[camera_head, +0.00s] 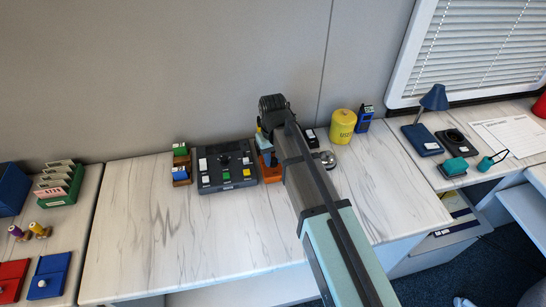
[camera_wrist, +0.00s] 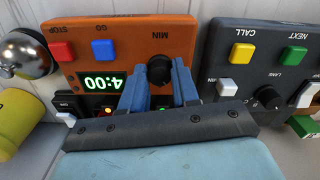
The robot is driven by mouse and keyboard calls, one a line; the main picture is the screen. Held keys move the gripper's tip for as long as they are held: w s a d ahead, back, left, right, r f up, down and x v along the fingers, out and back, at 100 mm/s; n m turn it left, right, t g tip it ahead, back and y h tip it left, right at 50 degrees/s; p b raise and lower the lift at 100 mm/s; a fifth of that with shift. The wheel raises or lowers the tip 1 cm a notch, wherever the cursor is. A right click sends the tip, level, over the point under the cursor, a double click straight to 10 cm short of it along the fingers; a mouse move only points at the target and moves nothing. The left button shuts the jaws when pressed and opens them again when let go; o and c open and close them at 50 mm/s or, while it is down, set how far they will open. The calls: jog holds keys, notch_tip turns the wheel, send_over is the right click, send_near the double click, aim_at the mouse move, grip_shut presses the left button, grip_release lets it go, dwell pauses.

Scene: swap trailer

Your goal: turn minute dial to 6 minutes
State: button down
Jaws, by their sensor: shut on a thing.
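The orange timer box (camera_wrist: 130,32) shows upside down in the wrist view. Its green display (camera_wrist: 103,82) reads 4:00. The black minute dial (camera_wrist: 159,70), beside the label MIN, sits between the blue fingers of my gripper (camera_wrist: 160,84), which is shut on it. The timer has a red STOP button (camera_wrist: 62,51) and a blue GO button (camera_wrist: 103,49).
A dark control panel (camera_wrist: 266,68) with coloured buttons stands close beside the timer. A silver bell (camera_wrist: 27,54) and a yellow cylinder (camera_head: 342,126) are on the timer's other side. The marble-patterned desk front (camera_head: 210,240) is clear.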

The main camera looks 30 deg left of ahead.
aim_at(273, 159)
jog(key=m, duration=0.7)
dwell(0.6)
jog(key=c, duration=0.8)
grip_release()
notch_tip(273, 159, up, 14)
jog(key=shift+f, duration=0.1)
dwell(0.5)
